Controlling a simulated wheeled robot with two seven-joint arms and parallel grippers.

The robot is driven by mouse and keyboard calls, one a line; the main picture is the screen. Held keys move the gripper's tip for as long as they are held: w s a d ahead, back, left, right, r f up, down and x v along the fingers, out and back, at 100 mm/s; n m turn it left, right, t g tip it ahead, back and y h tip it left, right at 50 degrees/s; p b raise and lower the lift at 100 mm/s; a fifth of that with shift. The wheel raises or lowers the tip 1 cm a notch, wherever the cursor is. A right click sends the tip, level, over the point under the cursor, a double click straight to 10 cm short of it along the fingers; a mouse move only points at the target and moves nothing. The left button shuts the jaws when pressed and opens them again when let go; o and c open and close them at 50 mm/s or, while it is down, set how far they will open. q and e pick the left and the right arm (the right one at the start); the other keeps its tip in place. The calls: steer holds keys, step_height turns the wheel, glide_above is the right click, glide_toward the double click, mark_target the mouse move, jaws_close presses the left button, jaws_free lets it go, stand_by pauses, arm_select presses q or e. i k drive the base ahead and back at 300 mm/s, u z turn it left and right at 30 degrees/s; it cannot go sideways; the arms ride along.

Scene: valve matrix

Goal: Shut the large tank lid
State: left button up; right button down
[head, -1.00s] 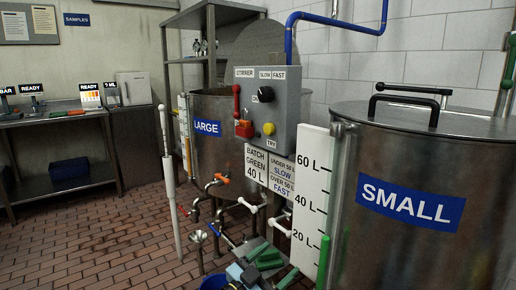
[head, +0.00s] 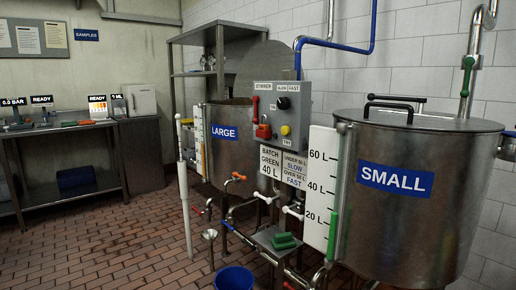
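The large tank (head: 228,165) is a steel drum with a blue LARGE label, left of centre in the head view. Its lid (head: 262,75) is a round grey disc that stands raised behind the tank, so the tank is open. The grey stirrer control box (head: 285,110) hides part of the tank's rim and the lid's lower right part. Neither of my grippers shows in the head view.
The small tank (head: 400,195) stands at the right with its lid (head: 425,118) shut. A tall white gauge (head: 320,185) stands between the tanks. Pipes with valves, a small stand with green blocks (head: 284,241) and a blue bucket (head: 234,278) are in front. The brick floor at left is clear.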

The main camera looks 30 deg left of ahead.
mark_target(267, 60)
steer(key=z, duration=0.2)
steer(key=k, duration=0.35)
steer(key=u, duration=1.1)
steer(key=i, duration=1.2)
steer(key=z, duration=0.15)
